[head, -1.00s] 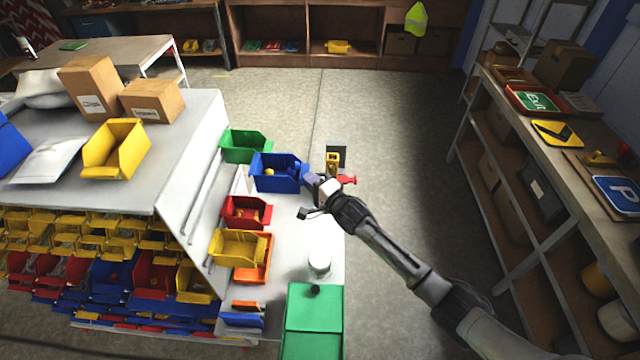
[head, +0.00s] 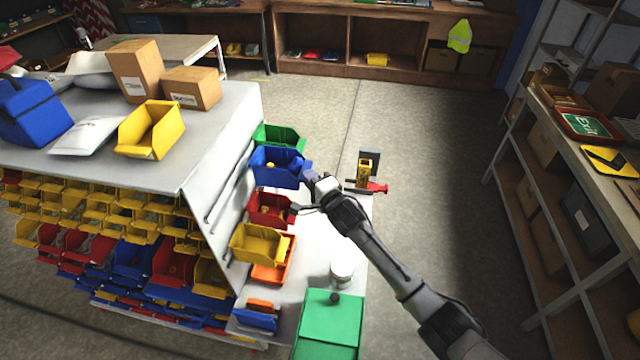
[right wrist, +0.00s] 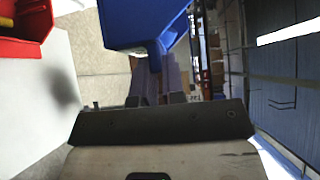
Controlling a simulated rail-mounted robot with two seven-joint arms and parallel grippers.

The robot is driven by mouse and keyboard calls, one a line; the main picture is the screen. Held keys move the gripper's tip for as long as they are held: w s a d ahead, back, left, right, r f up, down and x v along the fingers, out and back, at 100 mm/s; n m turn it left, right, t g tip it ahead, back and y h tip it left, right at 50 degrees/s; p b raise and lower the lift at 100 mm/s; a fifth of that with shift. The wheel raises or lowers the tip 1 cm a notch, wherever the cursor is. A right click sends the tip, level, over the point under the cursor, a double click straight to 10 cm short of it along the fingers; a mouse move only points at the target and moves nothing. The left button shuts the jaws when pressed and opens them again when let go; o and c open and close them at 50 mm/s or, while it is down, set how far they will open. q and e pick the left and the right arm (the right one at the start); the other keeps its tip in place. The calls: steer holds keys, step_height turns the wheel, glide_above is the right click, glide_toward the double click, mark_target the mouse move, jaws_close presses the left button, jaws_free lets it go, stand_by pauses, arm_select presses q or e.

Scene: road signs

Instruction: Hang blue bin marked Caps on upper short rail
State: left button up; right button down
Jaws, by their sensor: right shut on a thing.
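The blue bin (head: 276,176) is in the air beside the white side panel of the bench unit, between a green bin and a red bin. Its contents show as a small yellow patch; no Caps label is readable. My right gripper (head: 311,178) is shut on the bin's right-hand end. In the right wrist view the blue bin (right wrist: 140,22) sits just beyond the fingers (right wrist: 165,92). A thin rail (head: 229,186) runs along the side panel, left of the bin. I cannot tell whether the bin touches it. My left gripper is not in view.
The green bin (head: 281,137), red bin (head: 268,209) and yellow bin (head: 257,244) crowd the panel side. A white tub (head: 341,274) and green box (head: 330,320) stand nearer. A red-handled tool (head: 375,187) lies right of the gripper. Open floor (head: 425,150) lies beyond.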

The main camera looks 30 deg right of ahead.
mark_target(299, 187)
steer(key=shift+w+a+f+b, duration=0.1)
steer(key=shift+w+a+b, duration=0.4)
steer(key=shift+a, duration=0.15)
steer(key=shift+w+a+b, duration=0.3)
steer(key=shift+w+a, duration=0.15)
steer(key=shift+a, duration=0.15)
steer(key=shift+w+a+b, duration=0.25)
steer(key=shift+w+a, duration=0.15)
steer(key=shift+a, duration=0.2)
steer(key=shift+w+a, duration=0.1)
steer(key=shift+a, duration=0.1)
steer(key=shift+f+b, duration=0.5)
steer(key=shift+f, duration=0.4)
stand_by(0.5)
